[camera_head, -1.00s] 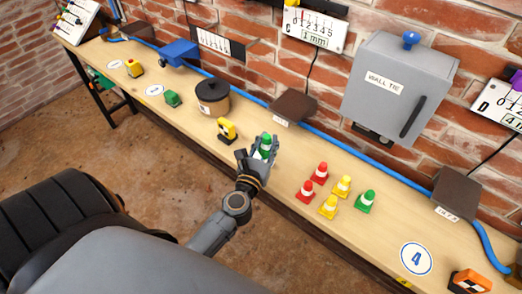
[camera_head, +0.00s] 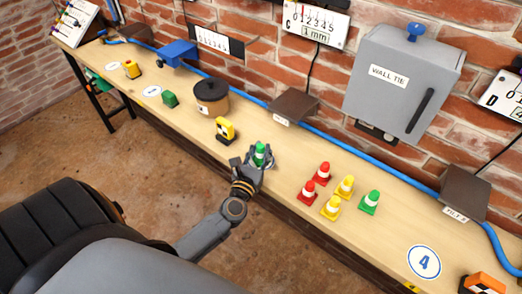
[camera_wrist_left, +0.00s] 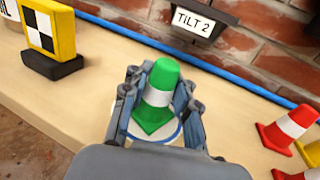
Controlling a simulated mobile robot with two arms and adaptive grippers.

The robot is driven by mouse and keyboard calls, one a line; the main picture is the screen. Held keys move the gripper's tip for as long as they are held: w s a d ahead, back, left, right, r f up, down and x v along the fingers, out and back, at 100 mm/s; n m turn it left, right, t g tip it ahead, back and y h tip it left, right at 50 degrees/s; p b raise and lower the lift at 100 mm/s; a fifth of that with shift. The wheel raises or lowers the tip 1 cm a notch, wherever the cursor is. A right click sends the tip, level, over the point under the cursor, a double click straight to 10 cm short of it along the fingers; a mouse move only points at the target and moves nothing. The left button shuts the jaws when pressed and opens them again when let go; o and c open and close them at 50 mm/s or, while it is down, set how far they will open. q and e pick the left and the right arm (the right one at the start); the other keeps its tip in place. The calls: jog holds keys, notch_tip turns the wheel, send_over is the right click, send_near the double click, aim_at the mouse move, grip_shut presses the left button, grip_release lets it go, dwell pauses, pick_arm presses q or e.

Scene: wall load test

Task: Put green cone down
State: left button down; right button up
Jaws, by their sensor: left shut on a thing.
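My left gripper (camera_head: 256,162) is shut on a green cone (camera_head: 260,152) with a white band, over the bench's middle. In the left wrist view the green cone (camera_wrist_left: 162,77) stands between the two fingers of the left gripper (camera_wrist_left: 155,102), tip up and leaning slightly. A white round marker with a blue rim (camera_wrist_left: 178,137) lies beneath it on the bench. I cannot tell whether the cone's base touches the bench. My right gripper is not in view.
Two red cones (camera_head: 323,172), two yellow cones (camera_head: 345,186) and another green cone (camera_head: 370,201) stand to the right. A yellow checkered block (camera_head: 224,129) stands to the left. A blue cable (camera_head: 360,153) runs along the wall. Bare bench (camera_head: 390,225) lies around marker 4 (camera_head: 424,262).

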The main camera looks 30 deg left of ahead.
pick_arm(q)
jog(key=c, duration=1)
grip_release()
jog(key=shift+f, duration=0.1)
jog(key=shift+c, duration=0.2)
jog(key=shift+r, duration=0.2)
jog(key=b+v, duration=0.3)
jog(key=v, duration=0.9)
